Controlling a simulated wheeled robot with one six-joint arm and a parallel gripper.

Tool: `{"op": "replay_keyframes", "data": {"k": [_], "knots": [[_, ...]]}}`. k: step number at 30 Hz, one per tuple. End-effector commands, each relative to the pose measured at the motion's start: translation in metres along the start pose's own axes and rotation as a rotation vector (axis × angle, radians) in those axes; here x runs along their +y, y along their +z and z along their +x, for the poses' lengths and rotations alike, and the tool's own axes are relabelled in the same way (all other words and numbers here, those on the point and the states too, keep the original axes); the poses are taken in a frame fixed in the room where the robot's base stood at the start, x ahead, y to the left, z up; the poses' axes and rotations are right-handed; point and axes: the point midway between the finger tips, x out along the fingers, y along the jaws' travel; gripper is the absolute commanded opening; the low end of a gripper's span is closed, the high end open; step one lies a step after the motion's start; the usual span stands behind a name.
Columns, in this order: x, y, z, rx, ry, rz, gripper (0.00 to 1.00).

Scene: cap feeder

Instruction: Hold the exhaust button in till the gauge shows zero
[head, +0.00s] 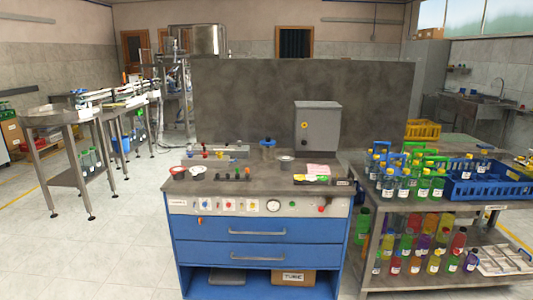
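A blue workbench with a grey top stands in the middle of the head view, with a pale control panel (185,207) along its front edge. A round white-faced gauge (273,206) sits right of the panel's middle; its needle is too small to read. Left of it are white plates with a blue button (205,204), a red button (229,205) and a yellow button (252,206). A red knob (321,208) is at the panel's right end. Labels are unreadable, so I cannot tell which is the exhaust button. My gripper is not in view.
A grey cabinet (317,127), small dishes and parts stand on the bench top. Two blue drawers (258,252) lie below the panel. At right, a table (470,209) holds bottles and a blue crate (487,190). The floor (120,250) at left front is clear.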

Motion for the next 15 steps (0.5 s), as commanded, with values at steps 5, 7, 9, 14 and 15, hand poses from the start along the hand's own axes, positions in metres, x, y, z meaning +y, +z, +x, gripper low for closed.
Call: {"op": "replay_keyframes", "data": {"k": [5, 7, 9, 14, 15], "knots": [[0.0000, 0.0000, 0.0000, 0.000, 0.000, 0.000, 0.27], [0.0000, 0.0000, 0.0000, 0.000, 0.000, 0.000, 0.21], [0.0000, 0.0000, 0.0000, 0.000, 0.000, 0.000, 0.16], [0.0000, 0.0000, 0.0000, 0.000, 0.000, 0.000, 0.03], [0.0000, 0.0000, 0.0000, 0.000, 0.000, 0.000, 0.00]]}}
